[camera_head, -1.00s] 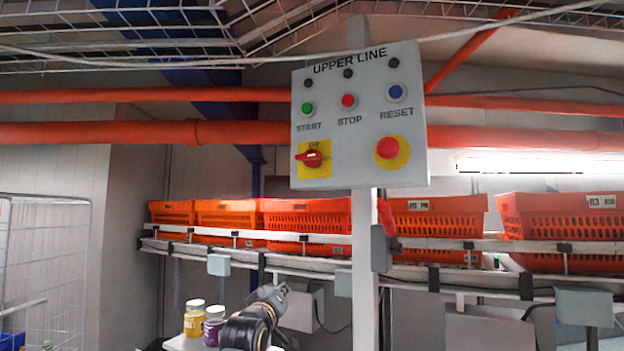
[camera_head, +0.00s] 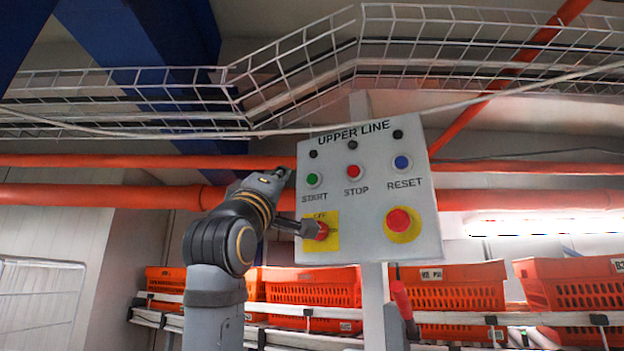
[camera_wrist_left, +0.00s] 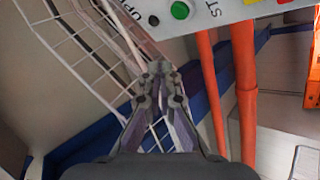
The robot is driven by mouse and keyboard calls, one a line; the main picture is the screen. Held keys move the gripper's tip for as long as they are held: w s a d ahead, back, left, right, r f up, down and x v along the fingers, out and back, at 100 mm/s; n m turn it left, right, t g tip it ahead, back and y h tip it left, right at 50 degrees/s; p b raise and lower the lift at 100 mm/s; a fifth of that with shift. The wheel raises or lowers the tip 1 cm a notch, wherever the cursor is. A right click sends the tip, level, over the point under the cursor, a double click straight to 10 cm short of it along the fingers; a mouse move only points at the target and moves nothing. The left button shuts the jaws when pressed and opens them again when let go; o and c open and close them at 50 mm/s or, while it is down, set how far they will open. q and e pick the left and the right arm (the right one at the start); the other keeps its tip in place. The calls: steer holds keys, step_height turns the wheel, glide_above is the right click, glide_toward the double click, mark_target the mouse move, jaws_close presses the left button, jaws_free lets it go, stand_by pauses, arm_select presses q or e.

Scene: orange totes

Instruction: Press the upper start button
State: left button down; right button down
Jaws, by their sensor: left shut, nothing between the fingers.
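The green START button (camera_head: 314,180) is at the upper left of the grey UPPER LINE control panel (camera_head: 370,212). The green button also shows at the top of the left wrist view (camera_wrist_left: 180,10), with part of its panel. My left gripper (camera_head: 284,174) is raised at the panel's left edge, left of the green button. In the left wrist view its fingers (camera_wrist_left: 160,70) are shut and empty, and the button lies beyond and slightly right of their tips, apart in the picture. Whether the gripper touches the panel cannot be told. My right gripper is out of view.
The red STOP button (camera_head: 354,172), blue RESET button (camera_head: 402,162), red emergency knob (camera_head: 398,220) and red rotary switch (camera_head: 322,230) share the panel. A grey part of my left arm overlaps the switch. Orange pipes (camera_head: 110,196) and a wire tray (camera_head: 400,40) lie behind.

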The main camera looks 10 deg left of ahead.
mark_target(313, 179)
arm_select(q)
steer(key=shift+s+r+t, duration=0.3)
steer(key=shift+s+r, duration=0.6)
steer(key=shift+r, duration=0.3)
steer(key=shift+w+d, duration=0.1)
steer(key=shift+w+d+p, duration=0.35)
steer(key=shift+w+p, duration=0.45)
steer(key=shift+w, duration=0.6)
steer(key=shift+w+d+p, duration=0.35)
steer(key=shift+w+p, duration=0.5)
steer(key=shift+w, duration=0.55)
steer(key=shift+w+d+p, duration=0.35)
steer(key=shift+w+p, duration=0.45)
steer(key=shift+w, duration=0.6)
